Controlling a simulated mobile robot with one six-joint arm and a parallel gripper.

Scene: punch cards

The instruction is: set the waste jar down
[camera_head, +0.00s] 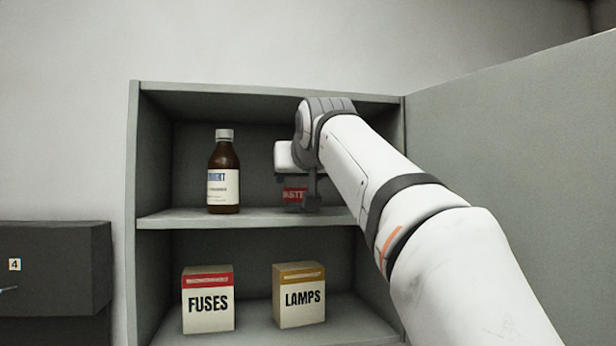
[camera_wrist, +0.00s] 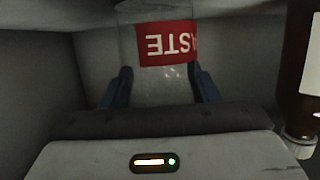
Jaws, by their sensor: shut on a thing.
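The waste jar (camera_wrist: 165,75) is clear glass with a red label reading "ASTE", upside down in the wrist view. In the head view its red label (camera_head: 294,194) shows just above the upper shelf (camera_head: 260,217), partly hidden behind my gripper. My gripper (camera_wrist: 162,88) is shut on the jar, with one blue finger on each side. In the head view my gripper (camera_head: 297,190) reaches into the upper compartment. Whether the jar's base touches the shelf I cannot tell.
A brown bottle (camera_head: 223,178) with a white cap stands on the upper shelf left of the jar; it also shows at the wrist view's right edge (camera_wrist: 300,95). A FUSES box (camera_head: 208,302) and a LAMPS box (camera_head: 300,297) stand below. Grey cabinet walls close in around my arm.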

